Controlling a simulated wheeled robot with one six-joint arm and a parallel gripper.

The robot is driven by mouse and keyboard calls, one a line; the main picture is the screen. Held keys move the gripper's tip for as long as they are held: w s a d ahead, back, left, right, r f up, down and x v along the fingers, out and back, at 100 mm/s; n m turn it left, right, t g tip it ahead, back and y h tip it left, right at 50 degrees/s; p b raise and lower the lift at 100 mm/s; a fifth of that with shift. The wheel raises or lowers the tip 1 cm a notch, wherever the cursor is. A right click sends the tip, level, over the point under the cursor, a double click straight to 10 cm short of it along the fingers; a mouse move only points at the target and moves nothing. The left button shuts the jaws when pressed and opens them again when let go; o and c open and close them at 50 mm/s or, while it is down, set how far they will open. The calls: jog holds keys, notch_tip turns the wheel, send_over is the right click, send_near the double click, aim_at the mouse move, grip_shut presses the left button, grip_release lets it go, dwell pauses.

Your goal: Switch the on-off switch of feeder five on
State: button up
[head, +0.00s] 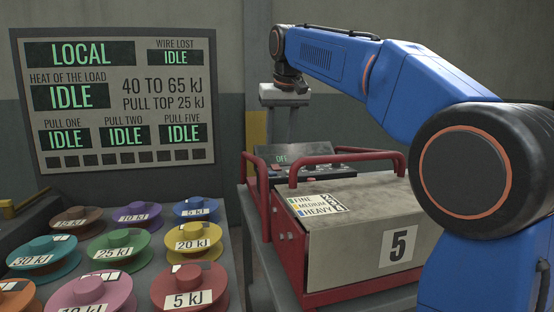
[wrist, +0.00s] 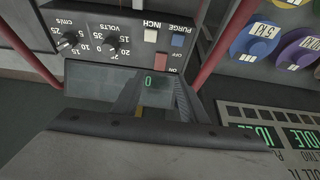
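Feeder five (head: 345,235) is a grey box with a red frame and a large "5" on its side, at the centre right of the head view. Its display (head: 281,157) reads OFF in green, and in the wrist view the display (wrist: 90,78) is partly hidden by my fingers. The small red on-off switch (wrist: 161,61), beside the ON and OFF labels, shows upside down in the wrist view. My gripper (wrist: 158,88) is open and empty, fingers apart over the display side of the panel. In the head view my gripper (head: 285,125) points down above and behind the panel.
Red guard rails (head: 335,158) flank the panel. A white button (wrist: 150,35), a blue button (wrist: 176,40) and dials (wrist: 112,40) lie near the switch. Coloured spools (head: 116,245) fill the left table. A status board (head: 115,100) hangs on the wall.

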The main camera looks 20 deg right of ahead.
aim_at(276, 166)
jog(key=x, duration=0.8)
jog(key=shift+w+f, duration=0.1)
jog(key=shift+f, duration=0.15)
